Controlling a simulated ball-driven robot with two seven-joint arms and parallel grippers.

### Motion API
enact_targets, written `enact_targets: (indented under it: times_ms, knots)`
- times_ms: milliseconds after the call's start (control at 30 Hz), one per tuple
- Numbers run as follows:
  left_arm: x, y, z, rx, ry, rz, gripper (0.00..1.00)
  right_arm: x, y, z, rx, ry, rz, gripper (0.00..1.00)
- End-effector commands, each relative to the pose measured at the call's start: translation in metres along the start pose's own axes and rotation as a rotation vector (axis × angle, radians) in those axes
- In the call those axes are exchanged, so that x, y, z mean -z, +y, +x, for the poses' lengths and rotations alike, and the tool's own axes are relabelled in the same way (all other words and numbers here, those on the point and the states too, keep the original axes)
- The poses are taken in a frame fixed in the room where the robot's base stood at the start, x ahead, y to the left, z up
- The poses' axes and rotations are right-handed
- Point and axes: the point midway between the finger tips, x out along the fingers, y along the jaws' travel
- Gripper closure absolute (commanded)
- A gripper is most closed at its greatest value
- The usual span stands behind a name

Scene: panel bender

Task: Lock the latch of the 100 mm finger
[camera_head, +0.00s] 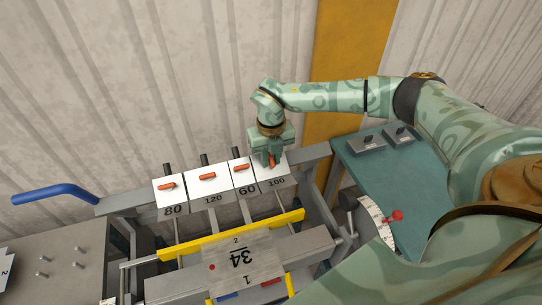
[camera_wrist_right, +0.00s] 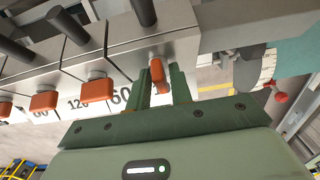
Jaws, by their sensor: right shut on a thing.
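The 100 mm finger (camera_head: 276,182) is a white block at the right end of a row of finger blocks on the bender's beam. Its orange-red latch (camera_wrist_right: 156,73) sits between the two green fingers of my right gripper (camera_wrist_right: 157,88), which is shut on it. In the head view my right gripper (camera_head: 272,158) comes down over this block from above and hides part of its top. The latch looks narrow and upright, while the other latches lie sideways. My left gripper is not in view.
Blocks 80 (camera_head: 171,198), 120 (camera_head: 210,190) and 60 (camera_head: 243,178) stand close on the left, each with an orange-red latch. A yellow bar (camera_head: 232,235) crosses in front. A teal panel (camera_head: 360,165) and a dial with a red knob (camera_head: 397,215) lie to the right.

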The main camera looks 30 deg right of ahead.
Motion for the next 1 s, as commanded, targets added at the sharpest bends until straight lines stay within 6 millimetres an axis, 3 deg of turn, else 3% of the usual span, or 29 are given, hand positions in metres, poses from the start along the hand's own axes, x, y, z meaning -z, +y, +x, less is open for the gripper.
enact_targets:
  times_ms: [367, 1000]
  knots:
    - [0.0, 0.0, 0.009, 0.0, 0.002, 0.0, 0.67, 0.0, -0.001, 0.001, -0.074, 0.003, 0.119, 1.0]
    - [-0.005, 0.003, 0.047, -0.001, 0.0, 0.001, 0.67, 0.001, -0.004, 0.003, -0.386, 0.001, 0.614, 1.0]
